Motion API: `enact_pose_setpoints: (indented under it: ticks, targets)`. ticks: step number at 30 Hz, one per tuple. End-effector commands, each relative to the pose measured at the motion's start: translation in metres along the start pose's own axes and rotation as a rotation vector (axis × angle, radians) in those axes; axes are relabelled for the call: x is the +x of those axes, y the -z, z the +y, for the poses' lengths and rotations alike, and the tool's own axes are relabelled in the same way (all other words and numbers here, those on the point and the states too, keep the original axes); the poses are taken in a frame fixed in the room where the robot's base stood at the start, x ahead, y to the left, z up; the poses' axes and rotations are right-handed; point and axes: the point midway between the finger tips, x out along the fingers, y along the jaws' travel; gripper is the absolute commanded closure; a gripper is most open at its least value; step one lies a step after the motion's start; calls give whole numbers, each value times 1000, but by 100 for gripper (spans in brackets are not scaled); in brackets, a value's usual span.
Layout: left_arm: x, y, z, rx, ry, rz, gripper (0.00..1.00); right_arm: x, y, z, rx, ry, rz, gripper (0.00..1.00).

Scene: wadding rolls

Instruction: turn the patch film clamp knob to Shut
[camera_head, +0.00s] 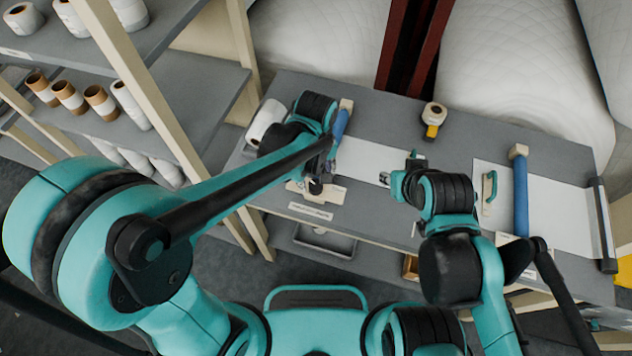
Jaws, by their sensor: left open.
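A beige plate (331,196) with printed markings sits at the front edge of the grey table, left of centre. A small dark round part (315,186), which looks like the knob, is on this plate; its pointer and the words are too small to read. My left gripper (323,172) is open, pointing down just over the plate beside this part. I cannot tell whether it touches the knob. A blue roll (341,123) lies behind it, partly hidden by my wrist. My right gripper (390,180) hangs over the white sheet at mid-table; its jaws are too small to judge.
A second blue roll (521,195) lies on the right over a white sheet (560,222), with a teal-handled tool (489,188) left of it. A tape roll (433,115) stands at the back. A shelf (190,90) with several rolls is on the left. Large white rolls stand behind.

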Motion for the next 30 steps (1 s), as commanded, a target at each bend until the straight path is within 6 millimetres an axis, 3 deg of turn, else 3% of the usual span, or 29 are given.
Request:
enact_pose_setpoints:
  ticks: [6,15,17,21,30]
  targets:
    - [25,0,0,0,-1,0,45,7,-5,0,0,0,0,67]
    - [28,0,0,1,-1,1,45,7,-5,0,0,0,0,67]
    - [28,0,0,1,-1,1,56,7,-5,0,0,0,0,67]
    - [28,0,0,1,-1,1,93,7,-5,0,0,0,0,67]
    - [28,0,0,16,-1,1,96,7,-5,0,0,0,0,67]
